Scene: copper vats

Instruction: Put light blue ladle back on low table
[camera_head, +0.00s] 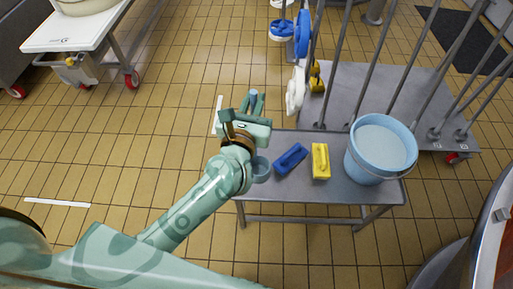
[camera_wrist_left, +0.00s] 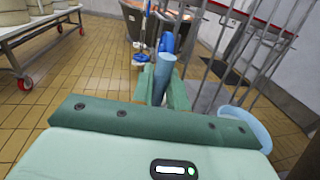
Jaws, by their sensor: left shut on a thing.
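My left gripper (camera_head: 254,103) is shut on the light blue ladle, whose handle top (camera_head: 253,97) shows between the fingers. The handle (camera_wrist_left: 164,75) stands up between the fingers in the left wrist view. A small light blue cup (camera_head: 261,168), which looks like the ladle's bowl, shows beside my wrist at the low table's left edge; the wrist hides what lies between. The low table (camera_head: 335,196) is grey metal, to the right of my left arm. I cannot tell whether the ladle touches it. My right gripper is not in view.
On the low table are a blue brush (camera_head: 290,158), a yellow brush (camera_head: 320,161) and a light blue bucket (camera_head: 380,150) at the right. A grey rack with upright bars (camera_head: 375,85) stands behind. A wheeled white-topped table (camera_head: 72,32) is at the far left. Tiled floor between is clear.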

